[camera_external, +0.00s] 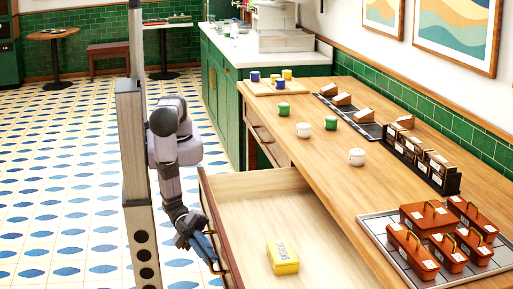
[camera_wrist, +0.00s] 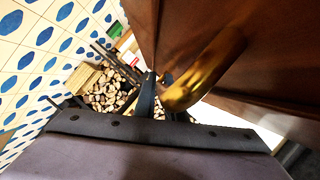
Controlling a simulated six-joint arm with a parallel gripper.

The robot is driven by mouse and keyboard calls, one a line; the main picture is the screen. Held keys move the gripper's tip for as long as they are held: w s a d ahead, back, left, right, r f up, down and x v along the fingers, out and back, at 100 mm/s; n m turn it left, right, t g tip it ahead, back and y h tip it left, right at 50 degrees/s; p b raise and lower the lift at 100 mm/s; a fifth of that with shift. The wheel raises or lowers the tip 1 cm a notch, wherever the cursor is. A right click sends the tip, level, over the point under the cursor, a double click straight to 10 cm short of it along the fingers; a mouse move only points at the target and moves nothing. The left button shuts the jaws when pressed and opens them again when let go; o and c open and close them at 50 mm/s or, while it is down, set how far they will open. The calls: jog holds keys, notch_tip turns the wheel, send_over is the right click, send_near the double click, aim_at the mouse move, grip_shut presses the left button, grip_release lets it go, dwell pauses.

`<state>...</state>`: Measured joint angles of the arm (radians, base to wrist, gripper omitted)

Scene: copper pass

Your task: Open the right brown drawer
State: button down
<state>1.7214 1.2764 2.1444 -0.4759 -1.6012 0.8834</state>
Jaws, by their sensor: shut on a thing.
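The nearer brown drawer (camera_external: 215,215) is pulled far out of the wooden counter in the external view. Its pale inside shows, and a yellow box (camera_external: 283,257) lies in it. My gripper (camera_external: 212,256) is at the drawer's front, shut on its brass handle (camera_external: 224,268). In the wrist view the brass handle (camera_wrist: 208,75) is large and close, in front of the dark brown drawer front (camera_wrist: 275,65). My gripper (camera_wrist: 150,92) shows there beside the handle, with the exact contact partly hidden.
The counter top (camera_external: 318,150) carries several cups, a black rack (camera_external: 424,162) and a tray (camera_external: 378,232) of brown lidded boxes. A second brown drawer front (camera_external: 264,138) is farther along the counter. Tiled floor (camera_external: 60,190) lies open to the left.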

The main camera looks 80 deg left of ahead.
jog(key=shift+s, duration=0.6)
jog(key=c, duration=2.1)
grip_release()
jog(key=shift+a, duration=0.1)
jog(key=b+v, duration=0.1)
jog(key=v, duration=0.6)
jog(key=shift+b, duration=0.3)
jog(key=shift+r, duration=0.2)
